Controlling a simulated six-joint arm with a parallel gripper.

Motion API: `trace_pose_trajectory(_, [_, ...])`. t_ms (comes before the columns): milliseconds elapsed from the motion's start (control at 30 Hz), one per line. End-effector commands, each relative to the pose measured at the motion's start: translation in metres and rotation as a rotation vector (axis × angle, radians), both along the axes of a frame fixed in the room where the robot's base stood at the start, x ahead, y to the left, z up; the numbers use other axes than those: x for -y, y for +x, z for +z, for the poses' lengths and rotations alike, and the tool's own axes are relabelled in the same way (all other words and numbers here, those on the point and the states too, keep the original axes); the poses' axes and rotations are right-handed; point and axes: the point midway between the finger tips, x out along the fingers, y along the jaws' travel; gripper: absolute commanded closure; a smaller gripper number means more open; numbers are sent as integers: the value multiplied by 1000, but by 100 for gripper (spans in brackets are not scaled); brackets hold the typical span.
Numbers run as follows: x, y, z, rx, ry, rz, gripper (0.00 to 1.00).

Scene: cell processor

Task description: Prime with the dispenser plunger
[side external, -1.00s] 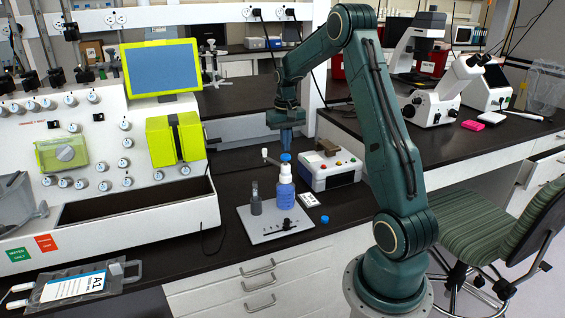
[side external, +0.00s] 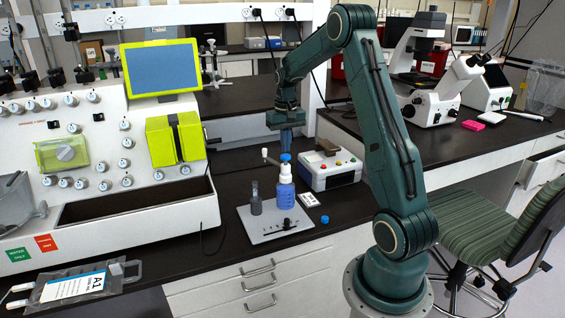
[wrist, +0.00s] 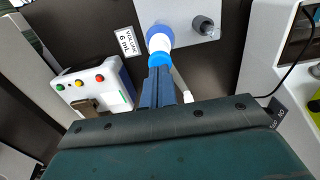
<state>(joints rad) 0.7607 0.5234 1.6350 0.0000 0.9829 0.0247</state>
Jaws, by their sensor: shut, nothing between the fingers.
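The dispenser bottle (side external: 285,194) holds blue liquid and stands upright on a light grey plate (side external: 262,236). Its white neck carries a blue plunger top (side external: 285,157), and a thin white spout reaches out to the left in the side view. My gripper (side external: 286,151) points down with its blue fingers together and empty, directly above the plunger top. In the wrist view the closed fingers (wrist: 160,72) reach to the blue plunger top (wrist: 158,59) and seem to touch it. The fingers partly hide the top there.
A grey vial (side external: 255,198) stands left of the bottle. A small blue cap (side external: 324,219) and a "VOLUME 6 mL" card (side external: 309,200) lie right of it. A white box with coloured buttons (side external: 332,171) stands behind. The large processor (side external: 100,150) fills the left.

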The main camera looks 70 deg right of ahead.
Motion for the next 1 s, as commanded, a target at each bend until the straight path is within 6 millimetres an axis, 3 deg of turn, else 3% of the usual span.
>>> trace_pose_trajectory(1000, [0, 0, -25, -1, 1, 0, 100])
